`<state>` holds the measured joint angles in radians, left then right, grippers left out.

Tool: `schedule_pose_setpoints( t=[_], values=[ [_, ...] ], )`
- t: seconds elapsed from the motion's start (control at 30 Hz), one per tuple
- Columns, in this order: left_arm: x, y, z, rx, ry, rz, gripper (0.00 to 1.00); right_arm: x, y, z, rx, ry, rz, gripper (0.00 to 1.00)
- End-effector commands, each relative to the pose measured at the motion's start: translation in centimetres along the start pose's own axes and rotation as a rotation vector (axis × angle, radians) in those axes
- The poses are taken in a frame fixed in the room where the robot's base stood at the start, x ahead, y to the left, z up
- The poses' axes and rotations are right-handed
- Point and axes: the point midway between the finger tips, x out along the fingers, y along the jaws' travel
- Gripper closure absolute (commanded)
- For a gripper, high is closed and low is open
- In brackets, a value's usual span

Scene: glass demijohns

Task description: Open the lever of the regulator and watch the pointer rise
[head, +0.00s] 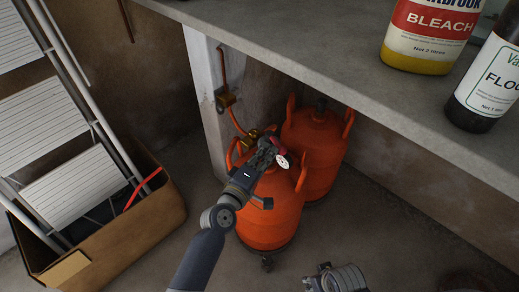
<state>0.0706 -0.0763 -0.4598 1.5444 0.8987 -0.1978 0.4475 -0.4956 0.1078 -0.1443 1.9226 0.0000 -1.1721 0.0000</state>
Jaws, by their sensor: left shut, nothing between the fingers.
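An orange gas cylinder (268,222) stands on the floor under the shelf. The brass regulator (248,138) sits at its top, partly hidden by my left gripper. A small round white gauge (283,162) shows beside the gripper; its pointer is too small to read. A red part (278,147), which looks like the lever, shows just at the gripper's fingers. My left gripper (268,150) is shut and empty, over the cylinder top, close against the regulator; I cannot tell whether it touches the lever. Only part of my right arm shows at the bottom edge; its fingers are out of view.
A second orange cylinder (318,150) stands close behind. A copper pipe with a brass valve (226,100) runs down the pale post. A grey shelf (350,75) overhangs, with bleach (428,35) and another bottle (490,85). A cardboard box (140,225) and stepladder (70,190) fill the left.

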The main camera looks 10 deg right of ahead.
Motion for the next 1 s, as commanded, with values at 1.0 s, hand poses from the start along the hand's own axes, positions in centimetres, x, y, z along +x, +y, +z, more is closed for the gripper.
schedule_pose_setpoints(
  t=[1.0],
  values=[
    [1.0,0.4,1.8,0.001,0.0,0.0,1.0,2.1,-0.2,1.1,-0.003,-0.013,-0.002,0.6]
  ],
)
